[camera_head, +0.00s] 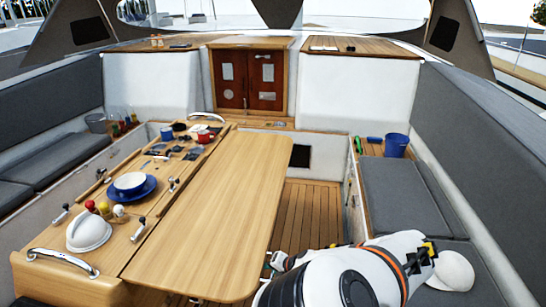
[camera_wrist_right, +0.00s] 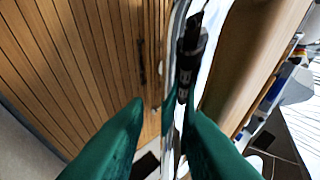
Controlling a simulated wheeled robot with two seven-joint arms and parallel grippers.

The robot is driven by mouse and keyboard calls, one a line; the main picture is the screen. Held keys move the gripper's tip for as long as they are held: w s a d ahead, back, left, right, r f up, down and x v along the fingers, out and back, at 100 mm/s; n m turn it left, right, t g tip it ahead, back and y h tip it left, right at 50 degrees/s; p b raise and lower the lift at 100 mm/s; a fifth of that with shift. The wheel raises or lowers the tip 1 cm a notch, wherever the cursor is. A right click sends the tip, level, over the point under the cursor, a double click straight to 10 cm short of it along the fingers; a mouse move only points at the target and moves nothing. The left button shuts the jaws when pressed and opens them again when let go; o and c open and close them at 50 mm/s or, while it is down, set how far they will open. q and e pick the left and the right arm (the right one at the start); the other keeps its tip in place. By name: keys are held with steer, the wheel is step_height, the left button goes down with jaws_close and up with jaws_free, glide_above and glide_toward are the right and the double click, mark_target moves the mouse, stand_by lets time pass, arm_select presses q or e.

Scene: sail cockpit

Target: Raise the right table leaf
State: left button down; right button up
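The right table leaf (camera_head: 215,210) is a wide light-wood panel on the right side of the cockpit table. It looks roughly level with the table's middle section (camera_head: 118,250). My right gripper (camera_head: 276,262) is low beside the leaf's right edge, partly hidden by my own arm. In the right wrist view, the leaf (camera_wrist_right: 245,55) fills the upper right. There the green fingers of my right gripper (camera_wrist_right: 165,105) are apart. A dark fitting (camera_wrist_right: 190,48) and a pale metal strip show beyond the gap; whether the fingers touch them is unclear. My left gripper is out of view.
The middle section holds a blue plate with a bowl (camera_head: 131,187), a white dome-shaped item (camera_head: 88,233), a red mug (camera_head: 204,136) and small bottles. A grey bench with a blue bucket (camera_head: 396,145) and white cap (camera_head: 453,271) lies right. Slatted floor (camera_head: 310,212) is clear between.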

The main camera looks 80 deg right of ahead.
steer(key=shift+s, duration=0.15)
steer(key=s+a+r, duration=0.1)
steer(key=s+a, duration=0.2)
steer(key=s, duration=0.4)
steer(key=s+a+r, duration=0.2)
steer(key=s+a, duration=0.2)
steer(key=s, duration=0.2)
steer(key=shift+s+a+r, duration=0.15)
steer(key=shift+s+r, duration=0.1)
steer(key=shift+s, duration=0.1)
steer(key=shift+w, duration=0.15)
